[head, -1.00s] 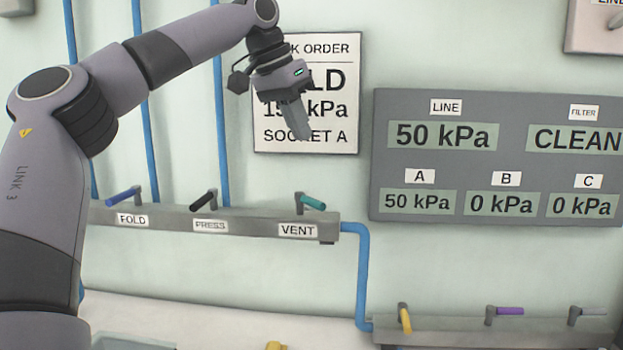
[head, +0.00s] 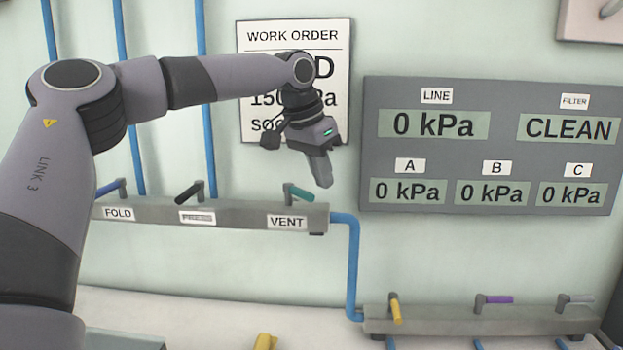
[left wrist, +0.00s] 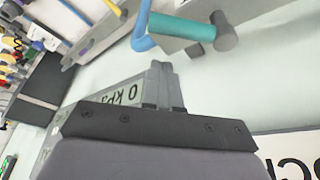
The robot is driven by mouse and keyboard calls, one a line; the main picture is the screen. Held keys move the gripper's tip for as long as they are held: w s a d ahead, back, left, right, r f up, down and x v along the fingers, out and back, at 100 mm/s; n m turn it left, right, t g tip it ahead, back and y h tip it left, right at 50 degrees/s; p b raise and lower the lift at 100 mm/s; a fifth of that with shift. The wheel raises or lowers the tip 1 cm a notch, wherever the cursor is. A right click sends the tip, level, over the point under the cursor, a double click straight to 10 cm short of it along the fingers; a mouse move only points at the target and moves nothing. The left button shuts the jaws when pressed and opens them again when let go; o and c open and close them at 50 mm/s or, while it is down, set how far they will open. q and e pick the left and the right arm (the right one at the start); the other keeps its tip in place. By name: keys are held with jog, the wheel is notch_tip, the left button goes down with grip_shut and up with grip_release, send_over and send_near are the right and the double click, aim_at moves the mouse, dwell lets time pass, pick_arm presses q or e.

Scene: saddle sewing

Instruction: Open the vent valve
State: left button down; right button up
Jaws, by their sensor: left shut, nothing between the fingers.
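The vent valve (head: 298,193) has a teal handle above the VENT label at the right end of the grey manifold (head: 245,217). The handle points to the right from its stem. The teal handle also shows at the top of the left wrist view (left wrist: 182,27). My left gripper (head: 325,182) is shut and empty, pointing down, just right of the handle and apart from it in the picture. Its shut fingertips show in the left wrist view (left wrist: 160,68). My right gripper is not in view.
The fold valve (head: 110,187) and press valve (head: 190,192) sit left on the same manifold. A gauge panel (head: 490,150) reads LINE 0 kPa, A, B and C 0 kPa, FILTER CLEAN. A lower manifold (head: 440,327) carries yellow, purple and grey handles. A blue pipe (head: 353,265) runs down between.

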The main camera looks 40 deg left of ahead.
pick_arm(q)
jog(key=shift+s+a+f, duration=0.1)
jog(key=shift+s, duration=0.55)
jog(key=shift+s+a+f, duration=0.1)
jog(key=shift+s, duration=0.55)
jog(key=shift+s, duration=0.1)
